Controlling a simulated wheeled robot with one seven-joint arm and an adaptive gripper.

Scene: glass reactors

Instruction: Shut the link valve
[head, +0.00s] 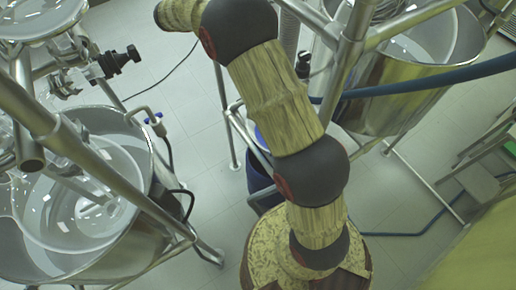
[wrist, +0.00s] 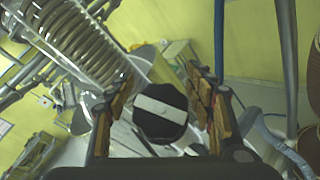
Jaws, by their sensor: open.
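In the wrist view, a dark rounded knob (wrist: 160,125) with a pale bar across its face shows between the fingers of my gripper (wrist: 160,112). It looks like a valve handle, but I cannot tell for sure that it is the link valve. The pale bar lies nearly level, tilted slightly down to the right. My gripper is open, with a finger on each side of the knob and visible gaps. I cannot tell how far beyond the fingertips the knob is. In the head view my arm reaches up out of the top edge, and the gripper is out of frame.
A glass coil condenser (wrist: 78,40) is at upper left in the wrist view. In the head view a reactor vessel in a metal bath (head: 75,262) stands left, a second metal bath (head: 395,95) upper right. Metal frame tubes (head: 95,165) and a blue hose (head: 430,78) cross the space.

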